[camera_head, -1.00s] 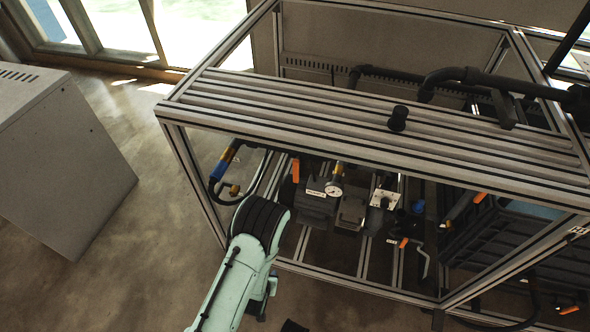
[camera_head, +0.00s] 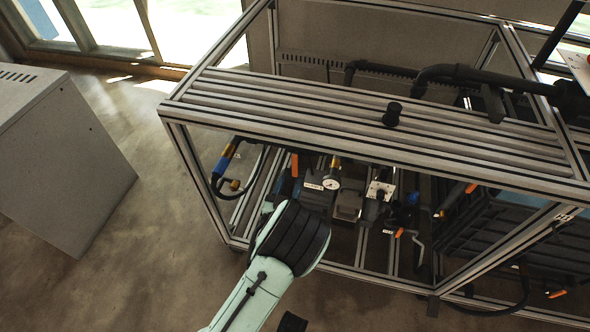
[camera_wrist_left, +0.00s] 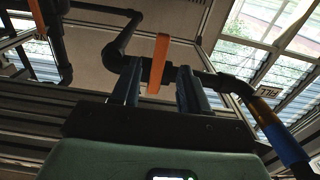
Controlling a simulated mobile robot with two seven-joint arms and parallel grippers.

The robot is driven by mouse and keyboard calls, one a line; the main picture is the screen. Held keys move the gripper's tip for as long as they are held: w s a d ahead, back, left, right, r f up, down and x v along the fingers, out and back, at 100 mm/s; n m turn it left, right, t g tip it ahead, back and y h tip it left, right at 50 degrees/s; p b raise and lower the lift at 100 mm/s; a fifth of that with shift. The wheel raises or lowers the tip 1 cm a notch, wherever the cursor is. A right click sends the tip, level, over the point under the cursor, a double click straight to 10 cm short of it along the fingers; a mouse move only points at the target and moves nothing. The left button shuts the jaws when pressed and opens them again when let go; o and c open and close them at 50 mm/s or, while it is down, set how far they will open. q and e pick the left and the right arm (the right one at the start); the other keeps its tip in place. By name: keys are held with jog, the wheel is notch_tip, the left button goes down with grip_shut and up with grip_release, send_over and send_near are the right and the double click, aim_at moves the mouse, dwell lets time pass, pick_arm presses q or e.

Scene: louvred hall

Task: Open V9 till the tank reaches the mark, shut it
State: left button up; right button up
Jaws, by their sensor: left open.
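In the left wrist view, an orange valve handle (camera_wrist_left: 158,62) on a dark pipe stands between the two fingers of my left gripper (camera_wrist_left: 160,88). The gripper is open, with a gap showing on both sides of the handle. In the head view, an orange handle (camera_head: 294,165) shows just beyond my left gripper (camera_head: 283,187), which is mostly hidden behind my wrist. A dark tank-like bin (camera_head: 478,222) stands at the right inside the frame. I cannot read a V9 tag, nor see the mark or the level. My right gripper is not in view.
An aluminium-profile frame (camera_head: 380,128) with a slatted top lies over the piping. A gauge (camera_head: 331,183) and other orange handles (camera_head: 398,232) are inside it. A grey cabinet (camera_head: 60,165) stands left, with bare floor between.

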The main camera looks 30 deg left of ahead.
aim_at(294, 172)
pick_arm(q)
jog(key=x, duration=0.4)
jog(key=shift+b, duration=0.35)
jog(key=shift+w, duration=0.15)
jog(key=shift+x, duration=0.8)
grip_shut()
dwell(0.6)
